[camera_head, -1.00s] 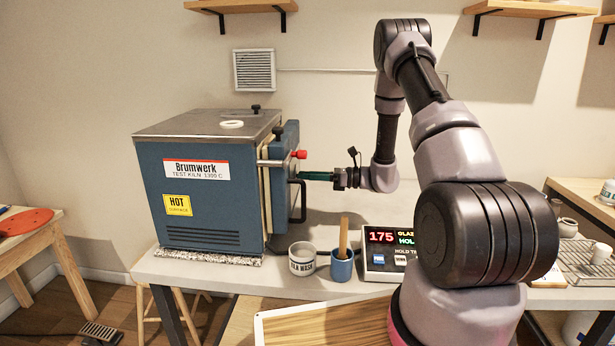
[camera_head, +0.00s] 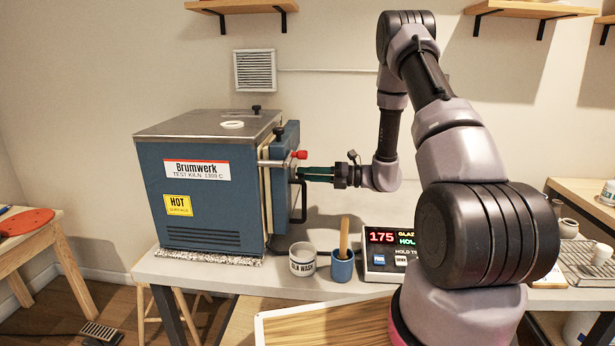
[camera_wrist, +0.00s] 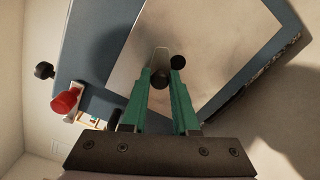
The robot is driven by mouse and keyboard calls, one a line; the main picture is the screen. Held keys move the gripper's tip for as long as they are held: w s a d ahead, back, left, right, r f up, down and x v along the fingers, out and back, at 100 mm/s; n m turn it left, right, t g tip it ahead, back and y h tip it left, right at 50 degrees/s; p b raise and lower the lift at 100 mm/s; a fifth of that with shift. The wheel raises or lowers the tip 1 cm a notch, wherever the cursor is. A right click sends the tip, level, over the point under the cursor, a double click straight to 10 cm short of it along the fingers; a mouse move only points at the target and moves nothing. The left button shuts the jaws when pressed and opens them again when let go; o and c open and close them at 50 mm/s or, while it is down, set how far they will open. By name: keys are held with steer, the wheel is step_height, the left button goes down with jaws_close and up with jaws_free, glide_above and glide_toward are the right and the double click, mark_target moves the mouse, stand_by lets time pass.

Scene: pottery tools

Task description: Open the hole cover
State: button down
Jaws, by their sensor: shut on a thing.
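The hole cover (camera_wrist: 160,58) is a small pale metal plate on the kiln door's face, in the wrist view. A round black piece (camera_wrist: 178,62) sits beside it at the right fingertip; I cannot tell whether it is a knob or the hole. My gripper (camera_wrist: 160,78) has its two green fingers on either side of the plate, shut on it with a gap between them. In the head view my gripper (camera_head: 301,174) reaches left to the door (camera_head: 291,140) of the blue kiln (camera_head: 210,195). The cover is hidden there.
A red knob (camera_head: 300,154) and a dark door handle (camera_head: 302,203) are close to the fingers. Below stand a glaze cup (camera_head: 302,260), a blue cup (camera_head: 342,267) with a wooden stick, and a controller (camera_head: 384,262).

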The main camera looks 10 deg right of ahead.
steer(key=shift+r+m, duration=0.25)
steer(key=shift+m, duration=0.85)
steer(key=shift+r+m, duration=0.2)
steer(key=shift+m, duration=0.9)
steer(key=c, duration=0.7)
jaws_free()
steer(key=shift+s, duration=0.1)
steer(key=v, duration=1)
steer(key=shift+s+d, duration=0.1)
steer(key=shift+d, duration=0.25)
